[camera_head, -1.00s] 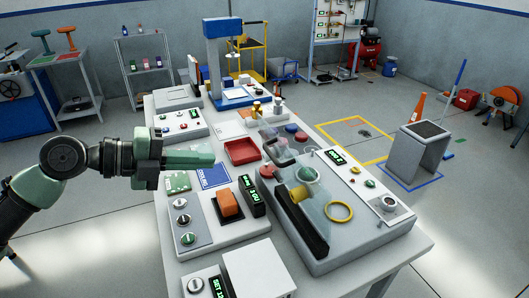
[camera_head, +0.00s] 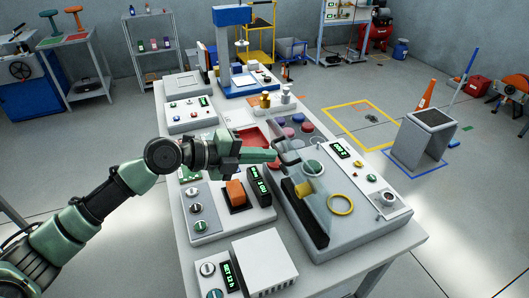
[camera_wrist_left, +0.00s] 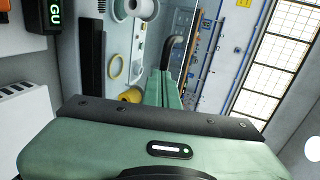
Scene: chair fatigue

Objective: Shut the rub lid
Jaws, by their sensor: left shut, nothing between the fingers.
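The rub tester (camera_head: 352,228) is the grey machine at the right of the bench. Its clear lid (camera_head: 318,205) stands raised and tilted over the machine's left part, and its edges are hard to make out. A dark curved handle (camera_head: 289,160) is at the lid's upper end. My left gripper (camera_head: 274,155) is shut and empty, with its green fingertips close beside the handle. In the left wrist view the handle (camera_wrist_left: 172,45) shows just beyond the fingertips; I cannot tell whether they touch. My right gripper is out of view.
A yellow cylinder (camera_head: 304,188), a yellow ring (camera_head: 340,204) and a green round part (camera_head: 313,167) are at the tester. A panel with an orange switch (camera_head: 236,193) lies below my left arm. A red tray (camera_head: 252,137) and a blue press (camera_head: 232,50) are farther back.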

